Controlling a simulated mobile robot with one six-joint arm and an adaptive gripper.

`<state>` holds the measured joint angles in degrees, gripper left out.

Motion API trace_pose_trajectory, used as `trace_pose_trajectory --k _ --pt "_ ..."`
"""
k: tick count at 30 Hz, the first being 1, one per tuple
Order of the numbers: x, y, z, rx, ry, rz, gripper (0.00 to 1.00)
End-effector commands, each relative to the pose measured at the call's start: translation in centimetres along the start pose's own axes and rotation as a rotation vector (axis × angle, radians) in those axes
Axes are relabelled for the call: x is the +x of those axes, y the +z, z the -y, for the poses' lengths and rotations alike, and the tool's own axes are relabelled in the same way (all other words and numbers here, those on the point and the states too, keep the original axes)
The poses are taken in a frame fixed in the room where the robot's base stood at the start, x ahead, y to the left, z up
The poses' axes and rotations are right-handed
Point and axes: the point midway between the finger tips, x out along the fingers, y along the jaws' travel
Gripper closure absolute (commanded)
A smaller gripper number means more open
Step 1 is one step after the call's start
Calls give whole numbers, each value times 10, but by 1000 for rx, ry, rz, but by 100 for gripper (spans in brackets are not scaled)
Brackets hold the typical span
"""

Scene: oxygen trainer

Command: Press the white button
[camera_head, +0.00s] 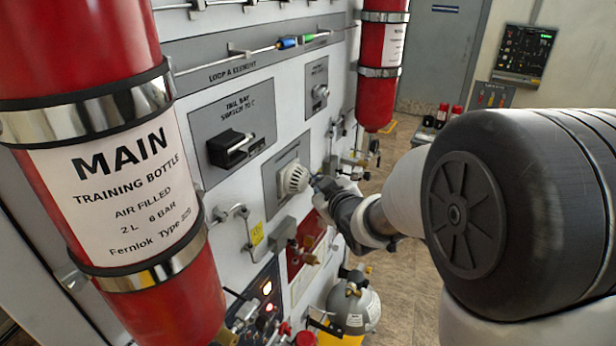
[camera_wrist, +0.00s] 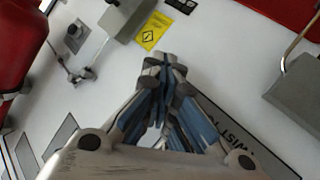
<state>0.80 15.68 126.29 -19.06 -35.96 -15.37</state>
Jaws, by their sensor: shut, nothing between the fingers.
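The head view shows a small pale glowing round light or button (camera_head: 267,288) on a dark control panel (camera_head: 243,318) low on the wall, with a red glowing one just below it. A round white ribbed knob (camera_head: 293,178) stands out from a grey plate above. I cannot tell for sure which of these is the white button. My gripper (camera_head: 316,182) is just right of the ribbed knob, with its tips partly hidden; I cannot tell if they touch. In the wrist view my gripper (camera_wrist: 165,68) is shut and empty, pointing toward the white wall.
A large red MAIN bottle (camera_head: 112,170) fills the left side, and another red bottle (camera_head: 382,60) hangs further along. A black switch box (camera_head: 230,148), pipes and valves stick out from the wall. A yellow label (camera_wrist: 155,30) shows beyond my fingers. Open floor (camera_head: 400,290) lies right.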

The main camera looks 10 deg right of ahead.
Motion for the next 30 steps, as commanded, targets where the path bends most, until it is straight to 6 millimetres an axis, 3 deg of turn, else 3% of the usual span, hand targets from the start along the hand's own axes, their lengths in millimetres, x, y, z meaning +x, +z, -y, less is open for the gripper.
trace_pose_trajectory --k 23,30 --pt "-12 8 -8 0 0 0 100" --pt "-26 19 -20 0 3 0 100"
